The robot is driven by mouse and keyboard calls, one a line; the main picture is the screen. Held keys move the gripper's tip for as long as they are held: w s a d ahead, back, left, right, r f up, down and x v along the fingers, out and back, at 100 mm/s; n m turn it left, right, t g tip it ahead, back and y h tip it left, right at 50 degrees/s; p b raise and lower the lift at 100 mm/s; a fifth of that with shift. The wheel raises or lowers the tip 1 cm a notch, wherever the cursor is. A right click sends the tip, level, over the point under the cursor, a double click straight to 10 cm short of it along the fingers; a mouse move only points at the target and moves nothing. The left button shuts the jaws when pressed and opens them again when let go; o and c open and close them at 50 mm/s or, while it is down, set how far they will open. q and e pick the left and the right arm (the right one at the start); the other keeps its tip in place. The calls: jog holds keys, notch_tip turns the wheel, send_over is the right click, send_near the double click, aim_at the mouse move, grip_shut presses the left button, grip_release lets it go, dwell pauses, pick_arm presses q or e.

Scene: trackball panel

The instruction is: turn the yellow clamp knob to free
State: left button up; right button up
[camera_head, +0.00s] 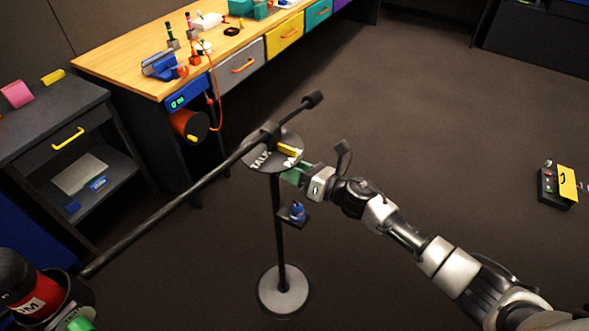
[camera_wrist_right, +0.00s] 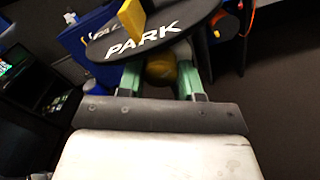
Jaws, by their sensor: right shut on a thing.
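A black stand (camera_head: 278,230) carries a round dark plate (camera_head: 260,160) lettered TALK in the head view and PARK in the right wrist view (camera_wrist_right: 150,38). A long black boom (camera_head: 180,205) crosses above it. A yellow pointer-like piece (camera_head: 287,150) sits over the plate; it also shows in the wrist view (camera_wrist_right: 131,18). My right gripper (camera_head: 292,173) is just under the plate's edge. Its green fingers (camera_wrist_right: 160,82) are shut on the rounded yellow knob (camera_wrist_right: 160,67) below the plate. The knob's setting is not readable. A green piece (camera_head: 76,319) at lower left may be my left gripper, mostly cut off.
A red and black cylinder (camera_head: 35,292) is at the boom's lower left end. A small shelf with a blue item (camera_head: 297,212) is on the stand's post. A workbench (camera_head: 140,65) and a dark cabinet (camera_head: 55,150) stand behind. The floor to the right is mostly clear.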

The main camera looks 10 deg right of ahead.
jog(key=o, duration=0.9)
jog(key=shift+b+v, duration=1.15)
jog(key=shift+v, duration=4.25)
